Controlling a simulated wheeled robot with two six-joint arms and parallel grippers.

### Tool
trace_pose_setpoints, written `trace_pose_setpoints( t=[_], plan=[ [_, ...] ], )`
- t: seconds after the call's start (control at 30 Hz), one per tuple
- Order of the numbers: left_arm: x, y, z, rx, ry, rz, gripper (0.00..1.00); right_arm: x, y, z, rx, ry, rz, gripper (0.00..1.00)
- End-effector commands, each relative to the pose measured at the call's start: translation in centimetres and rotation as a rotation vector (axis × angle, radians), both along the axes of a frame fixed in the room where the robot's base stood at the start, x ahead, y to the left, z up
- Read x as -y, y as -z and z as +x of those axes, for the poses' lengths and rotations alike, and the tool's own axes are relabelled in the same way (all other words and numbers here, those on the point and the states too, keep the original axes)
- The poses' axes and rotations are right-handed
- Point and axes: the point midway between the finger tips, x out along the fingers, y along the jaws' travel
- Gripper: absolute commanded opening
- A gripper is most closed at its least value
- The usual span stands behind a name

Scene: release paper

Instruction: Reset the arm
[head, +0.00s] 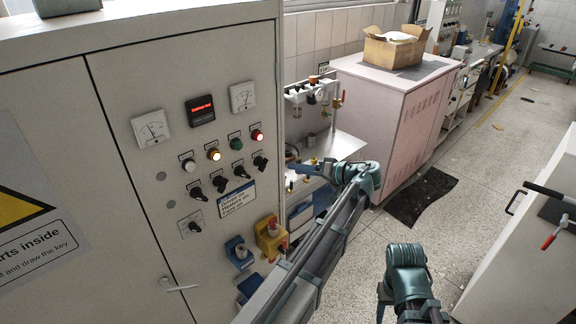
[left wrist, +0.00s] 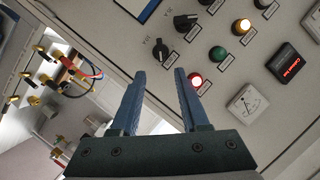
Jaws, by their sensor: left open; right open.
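My left arm crosses the head view from the bottom centre, and its gripper (head: 306,167) points left toward the grey control cabinet (head: 110,90). In the left wrist view the two blue fingers (left wrist: 160,75) are apart with nothing between them. Their tips appear in front of the cabinet panel (left wrist: 150,45), near its edge; I cannot tell the exact gap. My right arm (head: 408,268) is low at the bottom right, over the floor. Its gripper (head: 384,298) shows only in part, and no object shows in it.
The panel carries a lit red lamp (head: 257,136), a lit yellow lamp (head: 214,155), a green button (head: 236,144), several black knobs and two dials. A pink cabinet (head: 400,130) bears a cardboard box (head: 396,50). A white cabinet (head: 530,240) stands right. Floor between is open, with a dark mat (head: 420,198).

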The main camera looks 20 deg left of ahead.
Motion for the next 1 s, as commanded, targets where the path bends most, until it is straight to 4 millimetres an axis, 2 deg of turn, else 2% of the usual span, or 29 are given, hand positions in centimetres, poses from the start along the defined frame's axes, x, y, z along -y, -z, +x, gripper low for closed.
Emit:
trace_pose_setpoints(
  t=[0.2, 0.63, 0.7, 0.77, 0.87, 1.0],
  plan=[
    [1.0, -0.3, -0.1, 0.0, 0.0, 0.0, 0.45, 0.0, -0.3, 0.0, 0.0, 0.0, 0.0, 0.5],
    [1.1, -0.2, -0.1, -0.001, 0.0, -0.001, 0.45, 0.0, -0.3, 0.0, 0.0, 0.0, 0.0, 0.5],
    [1.3, 0.2, -0.6, -0.014, 0.006, -0.018, 0.45, 0.0, -0.2, 0.0, 0.0, 0.0, 0.0, 0.5],
    [2.0, 1.4, -1.7, -0.048, 0.023, -0.06, 0.45, 0.0, 0.0, 0.0, 0.0, 0.0, 0.0, 0.5],
    [4.1, 4.9, -4.9, -0.156, 0.081, -0.196, 0.45, 0.0, 0.5, 0.0, 0.0, 0.0, 0.0, 0.5],
    [9.3, 10.9, -11.1, -0.37, 0.233, -0.457, 0.45, 0.0, 1.3, 0.0, 0.0, 0.0, 0.0, 0.5]
  ],
)
